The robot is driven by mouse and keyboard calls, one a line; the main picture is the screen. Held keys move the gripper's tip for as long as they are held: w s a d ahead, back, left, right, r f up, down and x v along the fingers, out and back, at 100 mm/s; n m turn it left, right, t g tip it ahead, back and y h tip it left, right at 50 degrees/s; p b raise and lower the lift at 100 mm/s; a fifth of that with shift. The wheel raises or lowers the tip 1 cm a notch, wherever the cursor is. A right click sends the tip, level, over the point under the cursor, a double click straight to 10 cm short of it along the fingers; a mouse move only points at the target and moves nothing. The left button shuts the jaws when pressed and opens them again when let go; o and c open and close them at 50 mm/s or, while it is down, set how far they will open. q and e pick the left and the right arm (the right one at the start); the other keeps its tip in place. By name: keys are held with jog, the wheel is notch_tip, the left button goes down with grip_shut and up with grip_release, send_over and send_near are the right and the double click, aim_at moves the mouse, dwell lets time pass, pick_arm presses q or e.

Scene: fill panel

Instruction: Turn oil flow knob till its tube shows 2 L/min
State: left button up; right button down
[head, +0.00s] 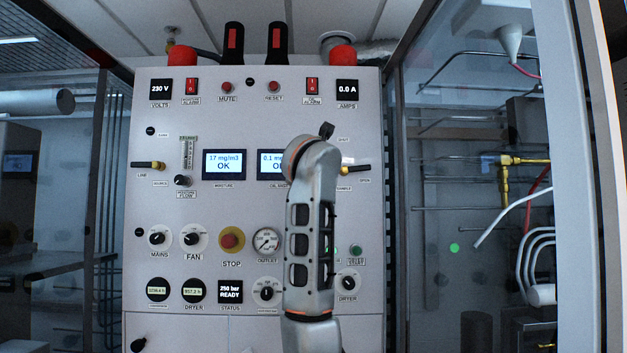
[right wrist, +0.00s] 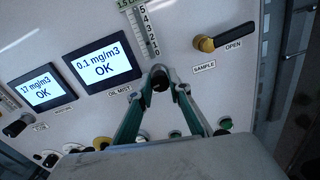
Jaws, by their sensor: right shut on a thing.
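The oil flow knob (right wrist: 159,84) is a small dark knob on the grey panel in the right wrist view, just below the scaled oil flow tube (right wrist: 147,28). The tube's scale runs from 5 down to 0. A green label (right wrist: 128,4) at its top, cut by the frame edge, seems to read 1.5 L. My right gripper (right wrist: 160,80) is shut on the knob, with a finger on each side. In the head view my right arm hides the knob, tube and gripper. My left gripper is in neither view.
The oil mist display (right wrist: 103,66) reads 0.1 mg/m3 OK. The sample valve handle (right wrist: 225,38) sticks out right of the tube. The moisture flow knob (head: 182,181), red stop button (head: 231,239) and outlet gauge (head: 267,241) lie left of my arm.

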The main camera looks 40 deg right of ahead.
jog(key=n, duration=0.4)
jog(key=shift+n, duration=0.4)
jog(key=c, duration=1.9)
grip_release()
jog(key=shift+a, duration=0.1)
jog(key=v, duration=1.2)
